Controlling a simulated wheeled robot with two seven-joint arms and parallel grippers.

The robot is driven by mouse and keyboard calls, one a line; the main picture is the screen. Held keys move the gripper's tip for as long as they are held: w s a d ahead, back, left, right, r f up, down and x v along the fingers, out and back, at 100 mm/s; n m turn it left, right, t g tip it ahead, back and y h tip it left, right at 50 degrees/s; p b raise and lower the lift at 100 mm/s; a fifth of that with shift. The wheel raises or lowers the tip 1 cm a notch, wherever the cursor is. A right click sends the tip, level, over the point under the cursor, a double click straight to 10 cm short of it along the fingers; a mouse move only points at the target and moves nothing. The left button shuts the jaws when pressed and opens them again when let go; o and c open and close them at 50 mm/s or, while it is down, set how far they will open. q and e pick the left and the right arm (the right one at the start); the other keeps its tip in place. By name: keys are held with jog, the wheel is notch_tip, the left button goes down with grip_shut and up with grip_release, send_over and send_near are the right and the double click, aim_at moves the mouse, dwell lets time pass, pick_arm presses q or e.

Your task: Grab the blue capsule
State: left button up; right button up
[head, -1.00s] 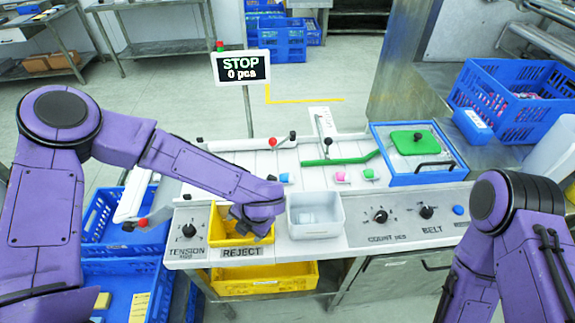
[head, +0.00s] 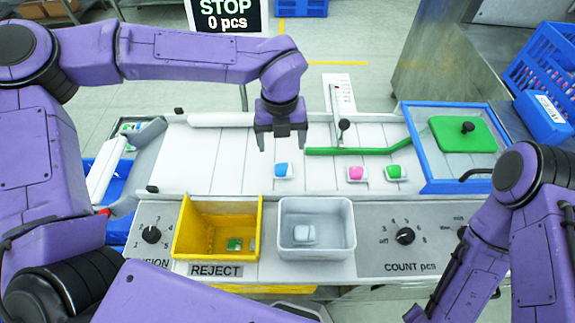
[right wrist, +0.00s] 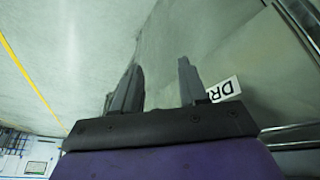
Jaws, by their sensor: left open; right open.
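The blue capsule (head: 283,171), blue and white, lies on the white slatted belt in the head view. My left gripper (head: 281,146) is open and empty, pointing down just above and behind the capsule, apart from it as far as I can tell. My right gripper (right wrist: 158,85) is open and empty in the right wrist view, over bare floor. In the head view only my right arm shows at the right edge; its jaws are not visible there.
A pink capsule (head: 356,173) and a green capsule (head: 396,172) lie to the right on the belt. A green bar (head: 350,151) crosses behind them. A yellow reject bin (head: 183,232) and a white bin (head: 345,208) stand in front. A blue-framed box (head: 408,120) is at right.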

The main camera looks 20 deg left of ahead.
pick_arm(q)
jog(key=b, duration=0.4)
send_over(284, 168)
jog(key=f, duration=0.5)
jog(key=shift+s+a, duration=0.3)
jog(key=f+b, duration=0.5)
jog(key=shift+w+d+f, duration=0.1)
jog(key=shift+w+d, duration=0.15)
jog(key=shift+w, duration=0.05)
jog(key=shift+p, duration=0.3)
jog(key=shift+r, duration=0.2)
jog(key=c, duration=1.1)
